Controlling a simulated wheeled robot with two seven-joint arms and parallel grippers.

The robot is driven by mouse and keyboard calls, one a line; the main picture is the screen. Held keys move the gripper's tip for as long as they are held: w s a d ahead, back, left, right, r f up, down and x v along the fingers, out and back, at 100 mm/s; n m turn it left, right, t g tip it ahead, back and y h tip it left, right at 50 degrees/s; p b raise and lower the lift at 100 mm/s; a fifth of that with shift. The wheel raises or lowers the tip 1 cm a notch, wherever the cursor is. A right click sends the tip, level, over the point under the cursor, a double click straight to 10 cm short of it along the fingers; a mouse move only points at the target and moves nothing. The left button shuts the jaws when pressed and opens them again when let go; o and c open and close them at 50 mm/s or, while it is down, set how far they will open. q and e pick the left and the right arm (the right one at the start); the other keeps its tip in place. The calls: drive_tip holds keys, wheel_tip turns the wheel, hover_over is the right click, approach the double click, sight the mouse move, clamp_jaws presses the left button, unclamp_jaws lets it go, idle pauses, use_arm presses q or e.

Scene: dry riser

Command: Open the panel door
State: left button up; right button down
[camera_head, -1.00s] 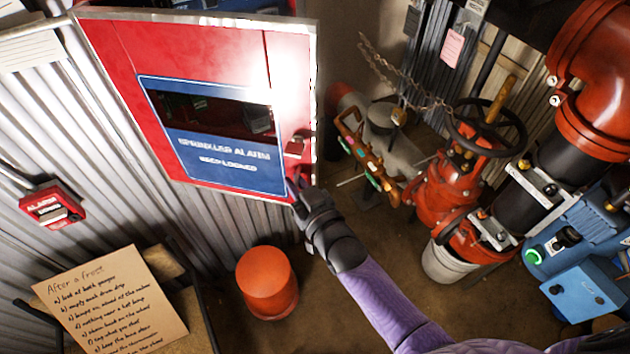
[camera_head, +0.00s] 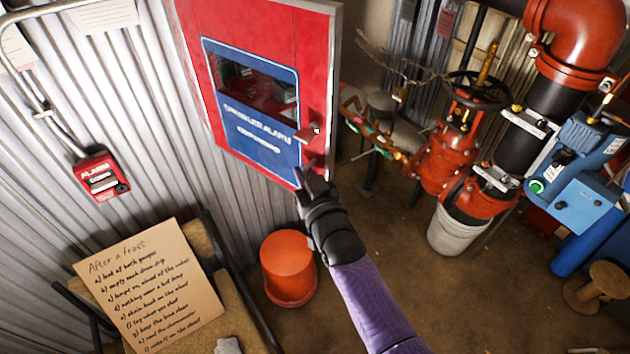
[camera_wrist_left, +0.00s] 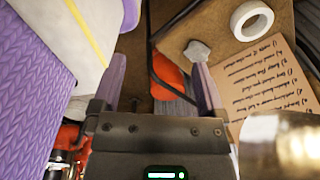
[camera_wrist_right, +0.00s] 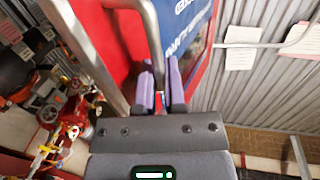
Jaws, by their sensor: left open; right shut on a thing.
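The red panel door (camera_head: 315,60), with a blue "sprinkler alarm" sign (camera_head: 262,125) around a dark window, is at the upper middle of the head view. My right gripper (camera_head: 312,182) is at its lower right edge. In the right wrist view the purple fingers of my right gripper (camera_wrist_right: 161,88) are closed around a grey metal bar handle (camera_wrist_right: 150,28) in front of the red door (camera_wrist_right: 115,38). I cannot tell how far the door stands from its frame. My left gripper (camera_wrist_left: 160,88) is open and empty in the left wrist view, outside the head view.
An orange bucket (camera_head: 288,270) stands below the door. A cardboard note (camera_head: 150,285) lies at the lower left. A red alarm box (camera_head: 102,176) is on the corrugated wall. Red valve pipework (camera_head: 445,155) and a white bucket (camera_head: 457,228) stand at right. Floor between is clear.

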drive_tip(key=shift+w+a+r, duration=0.1)
drive_tip(key=shift+w+r, duration=0.05)
drive_tip(key=shift+r, duration=0.3)
drive_tip(key=c, duration=0.8)
unclamp_jaws()
drive_tip(key=shift+a, duration=0.15)
use_arm(q)
drive_tip(key=shift+d, duration=0.25)
use_arm(e)
drive_tip(key=shift+o, duration=0.2)
use_arm(q)
drive_tip(key=shift+a, duration=0.2)
use_arm(e)
drive_tip(key=shift+f, duration=0.1)
